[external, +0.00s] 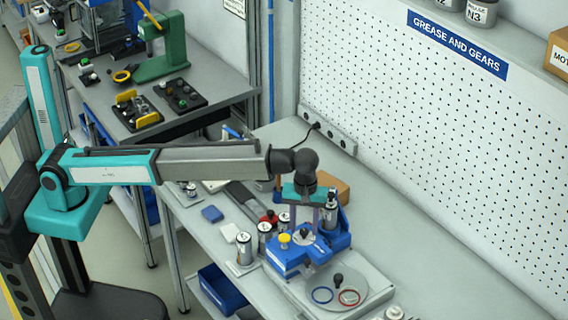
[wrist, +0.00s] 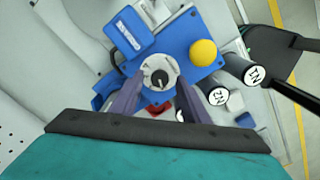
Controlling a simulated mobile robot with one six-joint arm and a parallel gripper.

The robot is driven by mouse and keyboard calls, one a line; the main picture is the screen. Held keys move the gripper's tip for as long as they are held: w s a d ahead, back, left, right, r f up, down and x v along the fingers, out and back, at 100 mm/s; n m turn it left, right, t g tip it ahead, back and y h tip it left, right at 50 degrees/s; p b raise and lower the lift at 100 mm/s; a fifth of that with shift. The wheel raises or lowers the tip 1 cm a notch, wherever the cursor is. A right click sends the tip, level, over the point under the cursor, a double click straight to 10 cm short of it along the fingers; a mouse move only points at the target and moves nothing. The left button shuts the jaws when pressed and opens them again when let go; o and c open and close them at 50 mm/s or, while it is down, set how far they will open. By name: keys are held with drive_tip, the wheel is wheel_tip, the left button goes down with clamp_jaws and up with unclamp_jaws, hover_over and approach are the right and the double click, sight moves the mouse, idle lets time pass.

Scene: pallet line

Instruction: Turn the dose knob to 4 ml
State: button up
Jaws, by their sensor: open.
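The dose knob is a light grey round dial with a dark pointer, in the wrist view (wrist: 158,76) and at the top of the blue dispenser in the external view (external: 303,237). Its scale marks are too small to read. The blue dispenser (external: 284,257) stands on the bench, with a yellow button (wrist: 203,53) beside the knob. My gripper (external: 307,219) points down above the knob. In the wrist view my gripper (wrist: 158,90) is open, one finger on each side of the knob. I cannot tell whether the fingers touch it.
Labelled canisters (external: 244,248) stand left of the dispenser, close to it. A round plate (external: 372,287) with a blue ring (external: 322,295) and a red ring (external: 349,297) lies in front. A brown box (external: 334,188) is behind. The bench is clear toward the pegboard (external: 440,140).

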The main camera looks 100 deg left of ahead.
drive_tip(key=shift+f, duration=0.2)
drive_tip(key=shift+c, duration=0.5)
drive_tip(key=c, duration=1)
drive_tip(key=shift+o, duration=0.2)
